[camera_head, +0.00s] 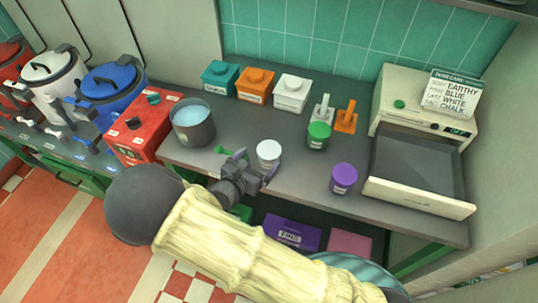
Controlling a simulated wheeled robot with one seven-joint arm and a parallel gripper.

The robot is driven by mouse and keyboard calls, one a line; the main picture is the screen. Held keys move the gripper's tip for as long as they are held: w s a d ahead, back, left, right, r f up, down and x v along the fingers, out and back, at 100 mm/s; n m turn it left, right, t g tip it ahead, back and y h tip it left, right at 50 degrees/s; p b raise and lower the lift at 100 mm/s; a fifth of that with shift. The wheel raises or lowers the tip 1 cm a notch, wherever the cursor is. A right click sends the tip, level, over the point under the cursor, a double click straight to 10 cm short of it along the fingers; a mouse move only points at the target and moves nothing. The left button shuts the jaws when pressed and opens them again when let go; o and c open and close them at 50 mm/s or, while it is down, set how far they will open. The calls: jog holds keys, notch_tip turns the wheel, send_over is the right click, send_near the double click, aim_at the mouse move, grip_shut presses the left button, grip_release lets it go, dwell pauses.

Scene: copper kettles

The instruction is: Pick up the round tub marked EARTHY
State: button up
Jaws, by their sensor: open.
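Three round tubs stand on the dark counter: a white tub (268,154), a green-lidded tub (319,136) and a purple tub (343,179). Their labels are too small to read, so I cannot tell which is marked EARTHY. My gripper (256,165) is open and empty, just left of and in front of the white tub. Its purple-tipped fingers point toward that tub. I cannot tell whether they touch it. The green and purple tubs stand apart, to the right.
Teal (220,77), orange (255,85) and white (292,93) boxes stand at the back. A pot of water (193,122) and red box (146,126) are left. A cream machine with an open tray (420,195) and a card (453,95) reading EARTHY, BLUE, WHITE, CHALK are right.

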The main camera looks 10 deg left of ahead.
aim_at(265, 155)
jog(key=x, duration=0.2)
jog(key=p+x, duration=0.1)
jog(key=x, duration=0.1)
jog(key=shift+w+d+f, duration=0.15)
jog(key=shift+d, duration=0.15)
jog(key=c, duration=1.1)
jog(key=shift+c, duration=0.2)
notch_tip(265, 155, up, 10)
jog(key=shift+r+b, duration=0.1)
jog(key=shift+b, duration=0.45)
